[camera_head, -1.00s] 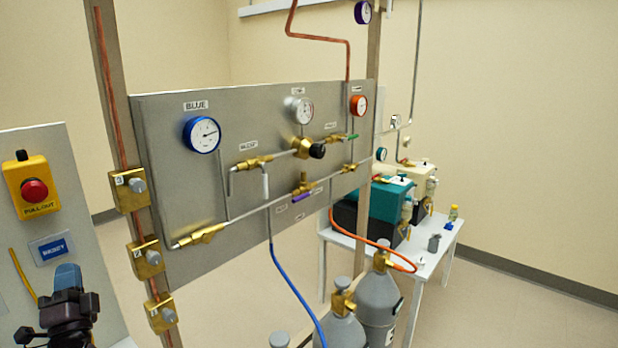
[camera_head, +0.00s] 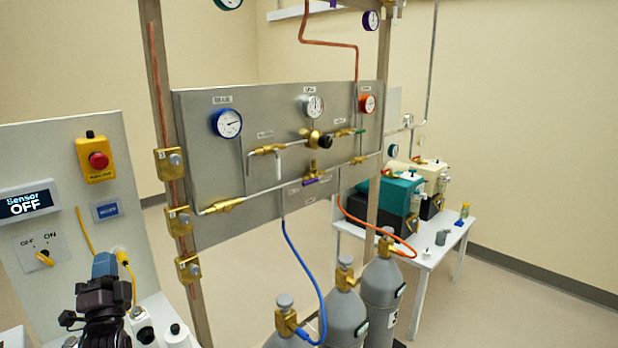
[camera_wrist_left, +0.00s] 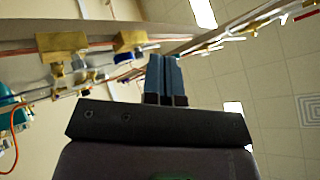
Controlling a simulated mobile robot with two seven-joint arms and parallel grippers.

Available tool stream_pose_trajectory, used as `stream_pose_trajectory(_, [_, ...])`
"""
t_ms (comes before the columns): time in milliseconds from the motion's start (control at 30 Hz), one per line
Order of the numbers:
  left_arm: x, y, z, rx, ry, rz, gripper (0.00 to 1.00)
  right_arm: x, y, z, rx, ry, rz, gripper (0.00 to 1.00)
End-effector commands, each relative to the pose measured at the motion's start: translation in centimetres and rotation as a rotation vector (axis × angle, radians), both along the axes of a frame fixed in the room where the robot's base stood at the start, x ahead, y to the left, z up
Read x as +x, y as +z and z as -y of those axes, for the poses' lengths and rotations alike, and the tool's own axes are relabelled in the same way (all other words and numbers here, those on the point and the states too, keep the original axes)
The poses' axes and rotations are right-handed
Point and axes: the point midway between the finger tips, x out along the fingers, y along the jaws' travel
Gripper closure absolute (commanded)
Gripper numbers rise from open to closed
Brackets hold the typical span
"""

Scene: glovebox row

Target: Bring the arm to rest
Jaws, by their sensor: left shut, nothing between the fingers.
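My left gripper (camera_head: 104,265) is at the lower left of the head view, with its blue fingertips together and nothing between them. It is raised in front of the grey panel with the switch (camera_head: 45,259), apart from the gas board. The left wrist view also shows the two blue fingers (camera_wrist_left: 166,78) side by side, pointing up toward the ceiling, with brass fittings beyond them. My right gripper is not in view.
A metal gas board (camera_head: 240,180) with gauges and valves stands ahead. Grey cylinders (camera_head: 382,290) stand below it, with a blue hose (camera_head: 305,265). A red stop button (camera_head: 98,160) and a display reading "Sensor OFF" (camera_head: 25,203) are at left. A white table (camera_head: 430,255) carries pumps at right.

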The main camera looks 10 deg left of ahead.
Motion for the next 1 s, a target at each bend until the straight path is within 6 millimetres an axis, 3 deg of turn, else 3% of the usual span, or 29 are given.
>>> stream_pose_trajectory(167, [0.9,-0.8,-0.1,-0.221,-0.159,0.005,1.00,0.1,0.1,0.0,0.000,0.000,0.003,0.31])
stream_pose_trajectory(367, [2.6,-1.8,2.9,-0.528,-0.408,-0.014,1.00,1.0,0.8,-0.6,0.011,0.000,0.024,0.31])
stream_pose_trajectory(533, [1.8,-6.6,6.8,-0.841,-0.577,-0.126,1.00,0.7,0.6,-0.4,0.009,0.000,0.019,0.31])
stream_pose_trajectory(767, [-4.2,-16.8,13.0,-1.238,-0.633,-0.363,1.00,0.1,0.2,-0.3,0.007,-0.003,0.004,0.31])
stream_pose_trajectory(1000, [-13.5,-25.4,17.8,-1.406,-0.562,-0.608,1.00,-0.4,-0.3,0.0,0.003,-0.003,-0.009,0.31])
